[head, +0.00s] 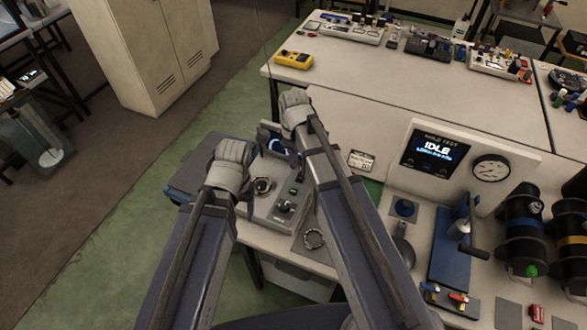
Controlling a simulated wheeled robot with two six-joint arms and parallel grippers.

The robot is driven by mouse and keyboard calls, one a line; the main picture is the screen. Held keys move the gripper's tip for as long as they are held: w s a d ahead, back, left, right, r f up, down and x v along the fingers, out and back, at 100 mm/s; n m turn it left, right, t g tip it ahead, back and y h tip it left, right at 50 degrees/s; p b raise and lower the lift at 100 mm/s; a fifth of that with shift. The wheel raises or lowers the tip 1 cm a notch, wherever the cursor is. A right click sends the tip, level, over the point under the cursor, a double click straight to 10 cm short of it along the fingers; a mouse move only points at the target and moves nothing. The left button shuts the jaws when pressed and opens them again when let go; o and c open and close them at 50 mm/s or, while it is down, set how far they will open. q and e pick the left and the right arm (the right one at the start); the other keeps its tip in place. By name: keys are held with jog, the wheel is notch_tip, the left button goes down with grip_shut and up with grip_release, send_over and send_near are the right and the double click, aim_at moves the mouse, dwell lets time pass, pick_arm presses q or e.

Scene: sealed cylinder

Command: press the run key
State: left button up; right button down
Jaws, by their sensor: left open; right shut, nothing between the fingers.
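A grey control box (270,213) sits at the left end of the bench, with a small green-marked key (293,191) and a dark knob or switch (287,206). I cannot read which key is the run key. My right gripper (296,103) is shut and empty, beyond the box near a blue-lit ring (277,146). Neither gripper is seen touching a key.
A pressure gauge (491,170) is beside the screen. A blue clamp stand (452,245) and black cylinders (524,230) stand to the right. A yellow meter (294,60) is on the back bench, whose near half is clear.

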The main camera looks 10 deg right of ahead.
aim_at(294, 191)
notch_tip(294, 191, down, 14)
jog(key=b, duration=1.3)
jog(key=shift+r, duration=0.25)
